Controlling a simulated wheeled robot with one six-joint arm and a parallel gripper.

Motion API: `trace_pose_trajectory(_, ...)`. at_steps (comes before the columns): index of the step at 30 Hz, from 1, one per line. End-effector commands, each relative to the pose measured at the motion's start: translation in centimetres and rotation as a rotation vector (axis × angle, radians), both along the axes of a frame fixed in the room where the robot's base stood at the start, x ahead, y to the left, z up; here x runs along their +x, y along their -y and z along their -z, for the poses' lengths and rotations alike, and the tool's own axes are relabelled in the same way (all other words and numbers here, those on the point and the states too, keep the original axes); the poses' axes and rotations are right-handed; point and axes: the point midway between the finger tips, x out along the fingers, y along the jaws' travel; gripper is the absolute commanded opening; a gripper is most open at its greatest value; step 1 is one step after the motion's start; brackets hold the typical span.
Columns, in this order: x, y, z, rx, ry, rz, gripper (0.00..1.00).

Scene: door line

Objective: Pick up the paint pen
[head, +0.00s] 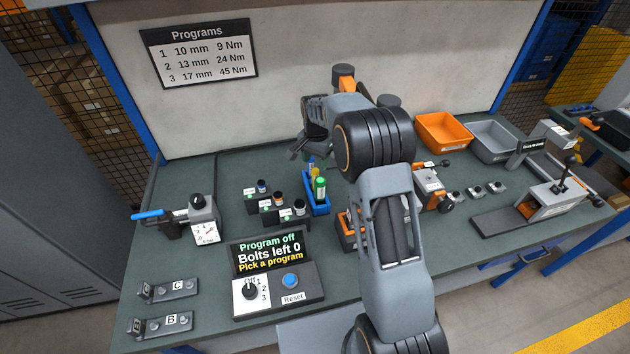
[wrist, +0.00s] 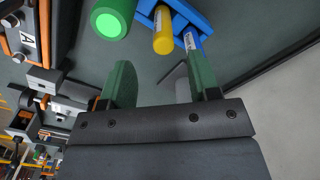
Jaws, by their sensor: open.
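A blue holder (head: 318,208) stands on the bench with several upright pens. One is a thick green marker (head: 320,189) with a white band, and behind it is a thinner yellow pen (head: 314,170). The wrist view shows the green marker (wrist: 112,16), the yellow pen (wrist: 163,33) and a white-labelled blue one (wrist: 191,40) in the holder (wrist: 186,12). I cannot tell which is the paint pen. My gripper (wrist: 160,75) is open and empty, its green-padded fingers apart. In the head view it hangs over the back of the holder, partly hidden by my arm.
Black socket blocks (head: 271,212) stand left of the holder. The control box (head: 278,288) is in front. An orange-black unit (head: 347,232) stands right of the holder. Orange (head: 443,131) and grey (head: 492,141) bins are at back right. The back panel (head: 270,110) rises behind.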

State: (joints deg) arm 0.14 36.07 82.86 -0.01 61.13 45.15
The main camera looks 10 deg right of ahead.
Motion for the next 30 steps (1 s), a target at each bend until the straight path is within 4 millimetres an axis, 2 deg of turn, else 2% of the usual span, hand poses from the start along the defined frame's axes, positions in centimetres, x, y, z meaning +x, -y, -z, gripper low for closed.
trace_pose_trajectory(10,0.1,-0.2,2.3,0.0,-0.003,-0.005,0.56)
trace_pose_trajectory(19,0.4,-0.2,6.0,0.0,-0.001,-0.005,0.56)
trace_pose_trajectory(30,0.4,-0.2,6.7,0.0,0.001,-0.005,0.54)
